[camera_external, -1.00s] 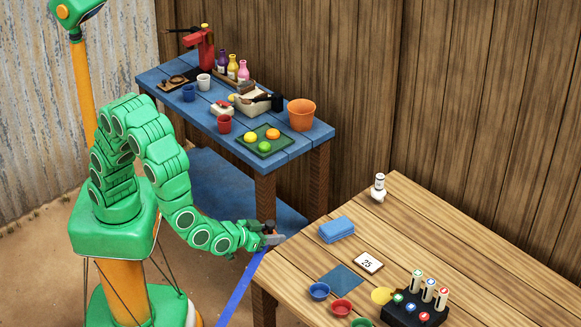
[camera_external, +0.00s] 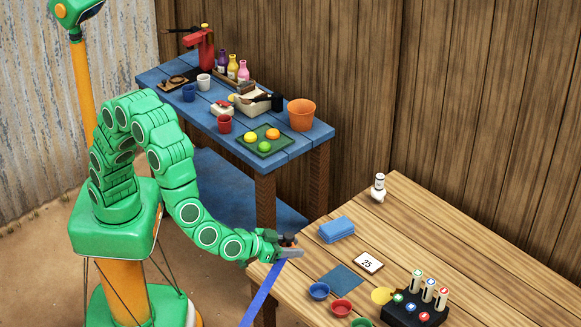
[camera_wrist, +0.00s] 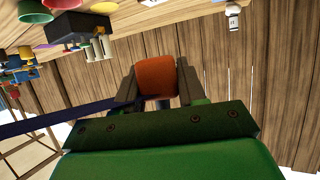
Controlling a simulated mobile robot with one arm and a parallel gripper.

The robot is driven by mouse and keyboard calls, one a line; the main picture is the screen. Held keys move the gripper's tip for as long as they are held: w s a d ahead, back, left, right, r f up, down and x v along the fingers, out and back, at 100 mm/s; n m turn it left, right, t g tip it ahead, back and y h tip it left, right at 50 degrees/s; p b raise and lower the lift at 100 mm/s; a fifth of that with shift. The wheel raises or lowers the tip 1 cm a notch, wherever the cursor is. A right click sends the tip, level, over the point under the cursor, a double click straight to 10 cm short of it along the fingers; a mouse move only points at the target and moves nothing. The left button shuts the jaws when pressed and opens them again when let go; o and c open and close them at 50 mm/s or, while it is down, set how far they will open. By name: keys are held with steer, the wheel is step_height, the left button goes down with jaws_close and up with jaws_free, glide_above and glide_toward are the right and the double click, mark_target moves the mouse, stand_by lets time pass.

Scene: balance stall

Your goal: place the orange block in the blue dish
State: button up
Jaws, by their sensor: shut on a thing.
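My gripper (camera_external: 292,248) is at the left edge of the wooden table in the outside view. In the wrist view my gripper (camera_wrist: 156,85) is shut on the orange block (camera_wrist: 156,76), which sits between the two fingers. The block is hard to make out in the outside view. The blue dish (camera_external: 319,291) stands on the table near its front left edge, to the right of and nearer the camera than my gripper. It looks empty.
A black rack (camera_external: 413,312) holds several markers.

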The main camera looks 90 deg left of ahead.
steer(key=w+d+f, duration=0.1)
steer(key=w+f, duration=0.1)
steer(key=w+d+f, duration=0.1)
steer(key=w+f, duration=0.1)
steer(key=w, duration=0.1)
steer(key=w+f, duration=0.2)
steer(key=shift+w+d+f, duration=0.2)
steer(key=shift+w+d, duration=0.1)
steer(key=shift+d, duration=0.1)
steer(key=shift+w+d+f, duration=0.3)
steer(key=shift+w+f, duration=0.45)
steer(key=shift+f, duration=1.6)
steer(key=shift+f, duration=0.35)
steer(key=o, duration=1.1)
steer(key=shift+f, duration=0.1)
